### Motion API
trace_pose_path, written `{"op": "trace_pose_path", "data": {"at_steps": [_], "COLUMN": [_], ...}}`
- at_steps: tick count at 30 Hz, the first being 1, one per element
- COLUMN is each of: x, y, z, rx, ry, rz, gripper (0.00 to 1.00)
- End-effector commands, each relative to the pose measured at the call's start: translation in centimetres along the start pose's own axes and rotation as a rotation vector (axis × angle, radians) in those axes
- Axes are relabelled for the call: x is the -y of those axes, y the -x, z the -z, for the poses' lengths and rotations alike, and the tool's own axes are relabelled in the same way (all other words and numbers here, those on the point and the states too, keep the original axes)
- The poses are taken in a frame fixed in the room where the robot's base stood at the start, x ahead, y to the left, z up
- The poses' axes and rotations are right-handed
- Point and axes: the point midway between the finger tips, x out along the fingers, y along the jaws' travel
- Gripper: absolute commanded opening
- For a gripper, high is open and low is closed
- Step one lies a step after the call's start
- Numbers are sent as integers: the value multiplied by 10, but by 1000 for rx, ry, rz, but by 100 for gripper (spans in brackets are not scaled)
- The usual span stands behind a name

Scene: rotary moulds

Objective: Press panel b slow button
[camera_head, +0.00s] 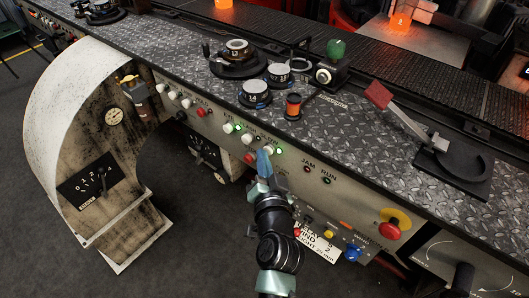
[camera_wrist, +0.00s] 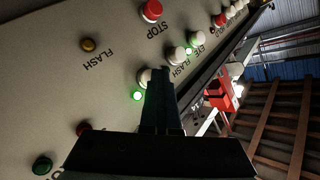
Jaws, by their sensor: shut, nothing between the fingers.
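A sloped grey panel (camera_head: 225,115) carries white push buttons with green lights and dark labels. My gripper (camera_head: 263,153) is shut and empty, with its tips at a white button (camera_head: 268,149) beside a lit green lamp (camera_head: 280,151). In the wrist view the fingertips (camera_wrist: 160,69) partly cover this white button (camera_wrist: 144,77), and its green lamp (camera_wrist: 137,95) is lit. I cannot tell whether the tips touch it. Two more white buttons (camera_wrist: 177,54) with a lit lamp lie beyond. No label reading "slow" is legible, so I cannot tell which button is the slow one.
A red button (camera_wrist: 151,10) marked STOP and an amber lamp (camera_wrist: 88,44) marked FLASH are close by. A red mushroom button (camera_head: 391,230) is to the right. A metal ledge (camera_head: 330,118) with dials and a red-handled lever (camera_head: 400,115) runs above the panel.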

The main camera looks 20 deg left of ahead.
Motion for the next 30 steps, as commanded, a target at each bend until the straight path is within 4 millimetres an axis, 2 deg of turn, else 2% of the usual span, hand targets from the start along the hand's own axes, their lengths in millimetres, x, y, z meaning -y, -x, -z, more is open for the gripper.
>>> {"op": "trace_pose_path", "data": {"at_steps": [3,13,30], "x": [-6,-7,-3], "y": [-3,-3,7], "z": [6,9,4], "rx": [-12,-16,-15], "ry": [1,2,2], "rz": [-6,-9,-13], "gripper": [0,0,0]}}
